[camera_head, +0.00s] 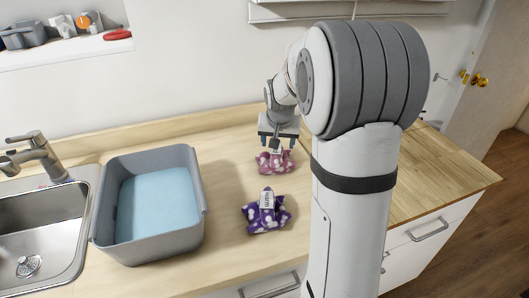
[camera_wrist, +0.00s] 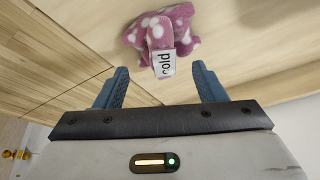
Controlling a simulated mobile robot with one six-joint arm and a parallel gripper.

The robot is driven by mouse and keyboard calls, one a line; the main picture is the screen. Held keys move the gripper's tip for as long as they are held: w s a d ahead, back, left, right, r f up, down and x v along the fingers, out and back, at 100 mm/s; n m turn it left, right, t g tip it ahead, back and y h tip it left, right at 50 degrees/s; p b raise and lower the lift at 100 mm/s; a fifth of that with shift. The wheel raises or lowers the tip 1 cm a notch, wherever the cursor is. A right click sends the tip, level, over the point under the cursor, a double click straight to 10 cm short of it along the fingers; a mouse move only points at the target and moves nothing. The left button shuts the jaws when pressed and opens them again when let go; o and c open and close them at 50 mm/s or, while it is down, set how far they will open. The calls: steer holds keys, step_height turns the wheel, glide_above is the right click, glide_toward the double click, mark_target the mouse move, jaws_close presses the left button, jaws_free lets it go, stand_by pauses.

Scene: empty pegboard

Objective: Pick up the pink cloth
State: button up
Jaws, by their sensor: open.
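The pink cloth (camera_head: 275,162) is a crumpled bundle with white spots on the wooden counter, near the back wall. My gripper (camera_head: 278,137) is over and just behind the cloth in the head view, pointing down. In the wrist view its two blue fingers (camera_wrist: 161,85) are spread wide with nothing between them. The cloth lies beyond the fingertips, apart from them.
A purple spotted cloth (camera_head: 267,211) with a white label lies in front of the pink one. A grey tub (camera_head: 202,211) with a light blue bottom stands to the left, beside the sink (camera_head: 62,215). A shelf (camera_head: 65,50) with small items is at upper left.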

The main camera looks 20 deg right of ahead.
mark_target(276, 153)
steer(key=shift+w+d+f, duration=0.3)
steer(key=shift+w+f, duration=0.25)
steer(key=shift+f, duration=0.1)
steer(key=x, duration=0.2)
steer(key=p+x, duration=0.1)
steer(key=x, duration=0.4)
steer(key=shift+a+p, duration=0.3)
steer(key=shift+p, duration=0.1)
steer(key=shift+r, duration=0.1)
steer(key=c, duration=1.1)
